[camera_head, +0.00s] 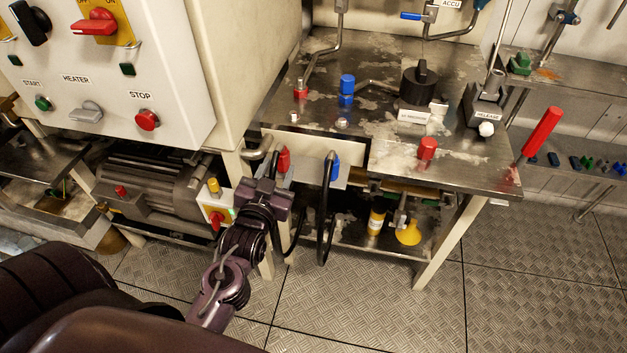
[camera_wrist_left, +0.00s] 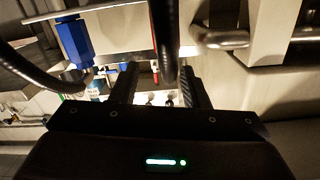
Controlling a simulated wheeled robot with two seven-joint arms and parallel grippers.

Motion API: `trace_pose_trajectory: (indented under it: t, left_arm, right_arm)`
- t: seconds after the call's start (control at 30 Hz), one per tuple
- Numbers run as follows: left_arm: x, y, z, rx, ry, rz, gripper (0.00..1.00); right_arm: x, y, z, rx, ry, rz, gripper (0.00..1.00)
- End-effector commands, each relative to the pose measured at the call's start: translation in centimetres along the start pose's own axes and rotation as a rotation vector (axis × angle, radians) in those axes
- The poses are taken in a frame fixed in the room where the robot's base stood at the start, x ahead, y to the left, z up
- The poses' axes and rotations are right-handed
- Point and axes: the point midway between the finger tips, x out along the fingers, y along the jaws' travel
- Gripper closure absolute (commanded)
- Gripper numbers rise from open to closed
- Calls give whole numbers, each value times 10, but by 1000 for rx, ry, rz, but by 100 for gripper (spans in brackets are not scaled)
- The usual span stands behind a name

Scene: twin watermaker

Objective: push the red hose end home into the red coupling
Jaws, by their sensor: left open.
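The red coupling piece (camera_head: 284,160) shows at the white panel under the steel bench, just beyond my left gripper in the head view. I cannot tell where the red coupling ends and the red hose end begins. A black hose (camera_wrist_left: 166,38) passes between the two fingers of my left gripper (camera_wrist_left: 158,88) in the left wrist view; its upper end is out of that frame. In the head view my left gripper (camera_head: 268,183) is open, just below and left of the red piece, and partly hides the hose there. My right gripper is not in view.
A blue hose fitting (camera_head: 335,166) with a looped black hose (camera_head: 325,215) is just right of the red piece; the blue fitting shows at left in the wrist view (camera_wrist_left: 75,40). A bent metal pipe (camera_head: 261,149) is close on the left. The bench (camera_head: 455,170) overhangs; the floor (camera_head: 340,300) is clear.

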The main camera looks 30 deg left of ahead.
Motion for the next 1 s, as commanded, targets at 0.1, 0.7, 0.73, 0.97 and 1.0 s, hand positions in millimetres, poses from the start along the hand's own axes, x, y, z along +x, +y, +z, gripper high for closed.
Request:
trace_pose_trajectory:
  t: [0.1, 0.7, 0.73, 0.97, 1.0]
  left_arm:
    - [-1, -8, -14, 2, 41, -21, 59]
    - [68, -19, -18, 1, 48, -22, 59]
    - [70, -19, -18, 1, 48, -22, 59]
    - [76, -19, -18, 2, 45, -22, 59]
    - [76, -19, -18, 2, 45, -22, 59]
  right_arm:
    - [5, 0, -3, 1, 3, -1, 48]
    - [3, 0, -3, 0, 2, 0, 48]
    - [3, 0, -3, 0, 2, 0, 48]
    - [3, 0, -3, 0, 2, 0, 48]
    - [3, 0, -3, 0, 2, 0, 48]
